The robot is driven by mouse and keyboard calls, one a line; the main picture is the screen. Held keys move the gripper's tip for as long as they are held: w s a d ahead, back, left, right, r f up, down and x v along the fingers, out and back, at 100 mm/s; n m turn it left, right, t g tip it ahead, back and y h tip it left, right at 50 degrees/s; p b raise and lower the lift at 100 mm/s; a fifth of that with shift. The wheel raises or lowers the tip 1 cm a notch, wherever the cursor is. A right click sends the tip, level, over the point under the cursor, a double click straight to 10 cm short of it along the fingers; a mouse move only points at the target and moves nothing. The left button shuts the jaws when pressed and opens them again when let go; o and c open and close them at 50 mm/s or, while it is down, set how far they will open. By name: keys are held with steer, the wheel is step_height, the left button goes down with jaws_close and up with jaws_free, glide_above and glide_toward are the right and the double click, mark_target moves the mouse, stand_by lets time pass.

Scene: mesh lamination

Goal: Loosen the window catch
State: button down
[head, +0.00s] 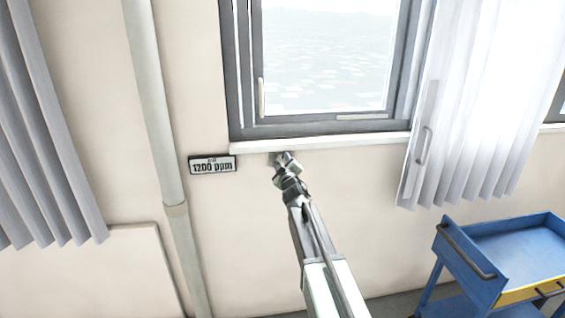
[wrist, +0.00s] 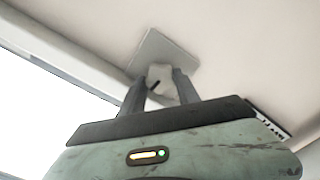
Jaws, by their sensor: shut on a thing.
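The window catch shows in the wrist view as a small pale knob (wrist: 158,76) on a square grey plate (wrist: 165,48) fixed to the wall. My gripper (wrist: 159,84) has one finger on each side of the knob and is shut on it. In the head view my gripper (head: 284,160) is at the wall just under the window sill (head: 330,142). There it hides most of the catch. The window (head: 325,60) above has a grey frame and a pale vertical handle (head: 261,97).
A sign (head: 212,164) reading 1200 ppm hangs left of my gripper. A vertical pipe (head: 155,100) runs farther left. A white curtain (head: 480,100) hangs at the right, above a blue cart (head: 505,262).

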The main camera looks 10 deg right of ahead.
stand_by(0.5)
steer(key=c, duration=1.2)
jaws_free()
steer(key=shift+o, duration=0.2)
